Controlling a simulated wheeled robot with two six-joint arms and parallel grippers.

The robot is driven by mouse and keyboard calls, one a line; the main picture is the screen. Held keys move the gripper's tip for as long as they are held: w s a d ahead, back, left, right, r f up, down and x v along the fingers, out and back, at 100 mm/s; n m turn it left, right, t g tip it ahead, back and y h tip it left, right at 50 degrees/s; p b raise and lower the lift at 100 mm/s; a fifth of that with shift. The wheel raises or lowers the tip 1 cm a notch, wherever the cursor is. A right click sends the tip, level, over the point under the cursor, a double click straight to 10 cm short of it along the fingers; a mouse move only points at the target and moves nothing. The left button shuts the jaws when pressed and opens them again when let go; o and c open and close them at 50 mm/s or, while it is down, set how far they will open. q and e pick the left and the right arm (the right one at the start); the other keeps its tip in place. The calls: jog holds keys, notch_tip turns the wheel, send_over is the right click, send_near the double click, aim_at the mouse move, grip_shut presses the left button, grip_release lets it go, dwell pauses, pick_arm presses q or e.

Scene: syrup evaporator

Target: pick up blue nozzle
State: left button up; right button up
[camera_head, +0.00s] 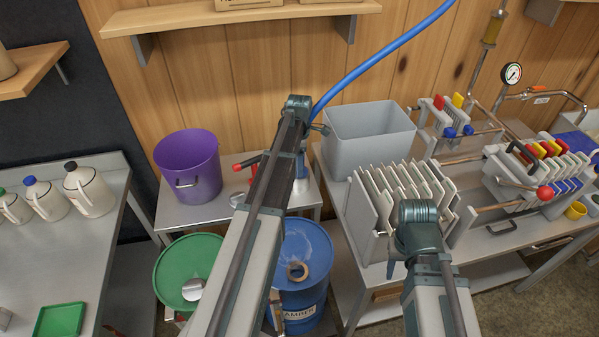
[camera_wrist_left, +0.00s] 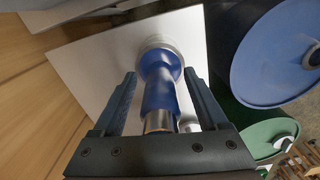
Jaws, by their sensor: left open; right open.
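The blue nozzle (camera_wrist_left: 160,88) has a blue body with a silver metal end and stands on a pale table top in the left wrist view. My left gripper (camera_wrist_left: 160,76) is open, with one finger on each side of the nozzle and a gap showing. In the head view, a blue part of the nozzle (camera_head: 301,185) shows beside my left arm, which hides the rest of it and most of the gripper. My right gripper (camera_head: 416,232) is open and empty in front of the white plates at the right, its fingers mostly hidden.
The nozzle's small table also holds a purple bucket (camera_head: 188,168). A blue drum (camera_head: 304,250) and green drum (camera_head: 185,265) stand in front. A grey bin (camera_head: 369,135) and filter presses (camera_head: 545,170) fill the right bench. A blue hose (camera_head: 385,52) hangs above.

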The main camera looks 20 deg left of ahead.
pick_arm(q)
grip_shut()
dwell(0.4)
jog(key=shift+r, duration=0.15)
notch_tip(320, 180, up, 10)
jog(key=p, duration=1)
